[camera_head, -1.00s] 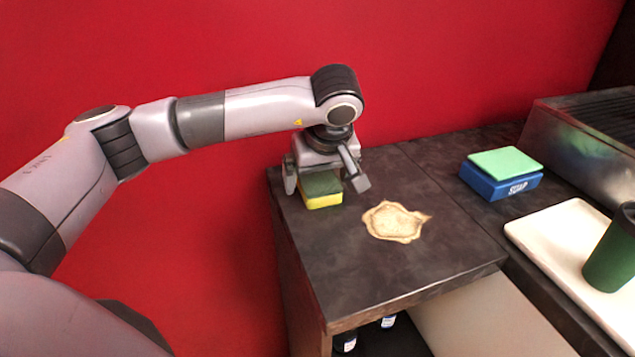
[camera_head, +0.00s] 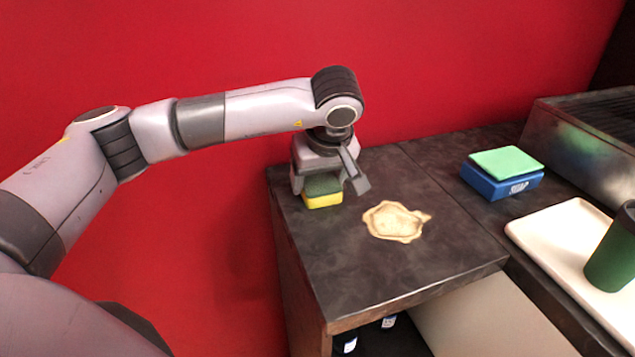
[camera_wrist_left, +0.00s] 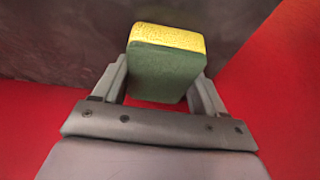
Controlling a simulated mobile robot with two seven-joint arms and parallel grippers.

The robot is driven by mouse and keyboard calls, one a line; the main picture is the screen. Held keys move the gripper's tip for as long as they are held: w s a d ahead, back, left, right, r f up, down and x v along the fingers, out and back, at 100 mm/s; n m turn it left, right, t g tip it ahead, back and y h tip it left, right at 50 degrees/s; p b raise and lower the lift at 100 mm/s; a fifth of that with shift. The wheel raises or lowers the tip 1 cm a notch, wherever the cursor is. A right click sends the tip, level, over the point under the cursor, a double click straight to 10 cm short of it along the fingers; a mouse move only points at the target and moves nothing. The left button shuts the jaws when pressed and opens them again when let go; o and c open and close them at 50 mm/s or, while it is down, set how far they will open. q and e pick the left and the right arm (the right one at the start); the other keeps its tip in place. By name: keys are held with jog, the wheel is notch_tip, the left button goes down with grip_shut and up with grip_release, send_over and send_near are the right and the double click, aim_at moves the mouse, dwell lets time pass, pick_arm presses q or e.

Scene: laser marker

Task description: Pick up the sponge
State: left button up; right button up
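The sponge (camera_head: 323,198), yellow below and dark green on top, is at the back left corner of the dark counter. My left gripper (camera_head: 328,186) is above it, pointing down, with a finger on each side of the sponge. In the left wrist view the sponge (camera_wrist_left: 167,65) sits between the two fingertips (camera_wrist_left: 165,82), which press against its sides. The gripper looks shut on it. The sponge appears still at counter height; its underside is hidden. My right gripper is not in view.
A tan spill (camera_head: 396,222) lies on the counter (camera_head: 400,270) right of the sponge. A blue soap box with a green top (camera_head: 503,174), a white tray (camera_head: 555,240) and a dark green cup (camera_head: 612,255) are further right. A red wall (camera_head: 200,50) stands behind.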

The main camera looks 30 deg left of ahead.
aim_at(319, 178)
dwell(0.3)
pick_arm(q)
notch_tip(319, 178, up, 20)
jog(key=shift+r+p, duration=0.25)
jog(key=shift+p, duration=0.6)
jog(key=shift+o, duration=1)
jog(key=shift+c, duration=0.7)
